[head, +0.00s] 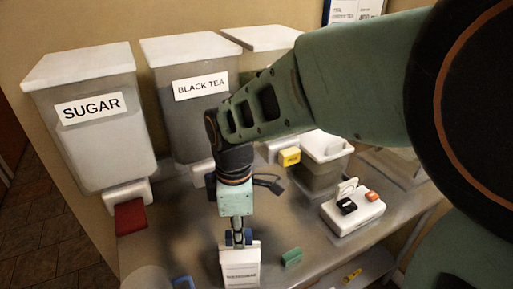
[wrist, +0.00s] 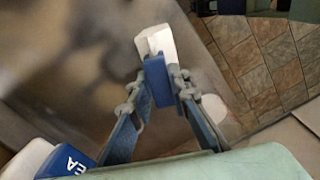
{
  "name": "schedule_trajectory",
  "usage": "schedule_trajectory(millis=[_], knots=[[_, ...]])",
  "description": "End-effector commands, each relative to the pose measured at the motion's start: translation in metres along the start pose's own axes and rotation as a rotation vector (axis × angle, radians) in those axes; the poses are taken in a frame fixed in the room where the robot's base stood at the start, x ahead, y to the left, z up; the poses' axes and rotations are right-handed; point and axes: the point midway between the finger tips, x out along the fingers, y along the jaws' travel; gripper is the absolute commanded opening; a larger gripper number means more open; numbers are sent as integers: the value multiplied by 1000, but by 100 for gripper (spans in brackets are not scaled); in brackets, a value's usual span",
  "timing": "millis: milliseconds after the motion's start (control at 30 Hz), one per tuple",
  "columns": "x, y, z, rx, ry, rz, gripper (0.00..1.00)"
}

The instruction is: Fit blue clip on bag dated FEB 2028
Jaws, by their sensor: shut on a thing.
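My gripper (head: 238,236) points down over a white bag (head: 240,268) at the table's front, whose small label I cannot read. In the wrist view the fingers of my gripper (wrist: 160,82) are closed on a small blue piece (wrist: 157,80) that looks like the blue clip. A white body (wrist: 154,42) shows just beyond it. I cannot tell whether the clip is around the bag's top or only above it. The fingers hide the bag's upper edge in the head view. No date is readable in either view.
A green clip (head: 291,257) lies right of the bag. A white box (head: 354,219) carries a black clip (head: 347,206) and an orange clip (head: 373,197). Sugar (head: 100,140) and black tea (head: 195,125) buckets stand behind. A blue item (head: 183,283) is at front left.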

Motion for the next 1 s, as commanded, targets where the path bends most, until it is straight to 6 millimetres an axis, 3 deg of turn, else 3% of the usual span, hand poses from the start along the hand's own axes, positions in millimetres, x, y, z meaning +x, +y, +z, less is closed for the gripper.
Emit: schedule_trajectory(millis=[1000], knots=[[12, 0, 0, 0, 0, 0, 5]])
